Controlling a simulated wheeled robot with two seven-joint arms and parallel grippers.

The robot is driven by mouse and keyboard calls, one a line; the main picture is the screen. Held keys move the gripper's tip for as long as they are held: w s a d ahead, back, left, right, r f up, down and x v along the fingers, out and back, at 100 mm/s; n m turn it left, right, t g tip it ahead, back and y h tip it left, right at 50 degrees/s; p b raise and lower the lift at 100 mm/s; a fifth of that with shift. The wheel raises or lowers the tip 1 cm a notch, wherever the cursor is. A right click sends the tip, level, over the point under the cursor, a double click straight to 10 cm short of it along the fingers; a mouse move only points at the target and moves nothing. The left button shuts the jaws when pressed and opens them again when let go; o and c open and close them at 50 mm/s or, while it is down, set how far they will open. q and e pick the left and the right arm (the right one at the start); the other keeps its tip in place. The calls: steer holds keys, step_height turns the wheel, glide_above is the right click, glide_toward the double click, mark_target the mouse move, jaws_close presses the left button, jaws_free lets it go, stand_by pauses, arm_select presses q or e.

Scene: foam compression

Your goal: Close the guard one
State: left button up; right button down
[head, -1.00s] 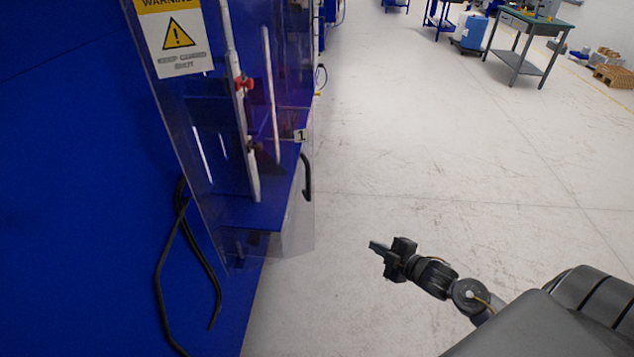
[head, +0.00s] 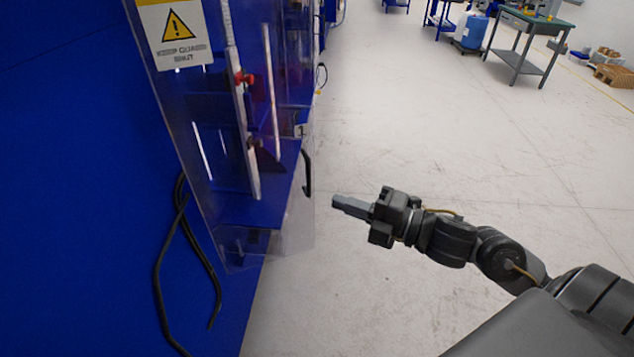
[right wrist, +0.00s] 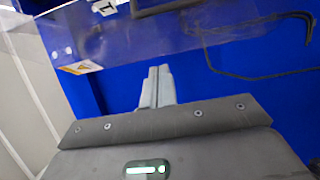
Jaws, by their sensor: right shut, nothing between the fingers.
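The guard marked 1 (head: 225,235) is a clear panel on the blue machine at the left of the head view. It carries a yellow and white warning label (head: 176,35), a small label with a 1 (head: 300,130) and a black handle (head: 307,174) on its right edge. My right gripper (head: 336,203) is shut and empty, a little to the right of the handle and apart from it in the head view. In the right wrist view its shut fingers (right wrist: 157,78) point toward the clear guard panel (right wrist: 160,35). My left gripper is not in view.
Black cables (head: 172,225) hang on the blue machine wall (head: 80,200).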

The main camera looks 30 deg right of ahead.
steer(key=w+a+p, duration=0.1)
steer(key=w+p, duration=0.3)
steer(key=w, duration=0.5)
steer(key=shift+a, duration=0.35)
steer(key=shift+a, duration=0.1)
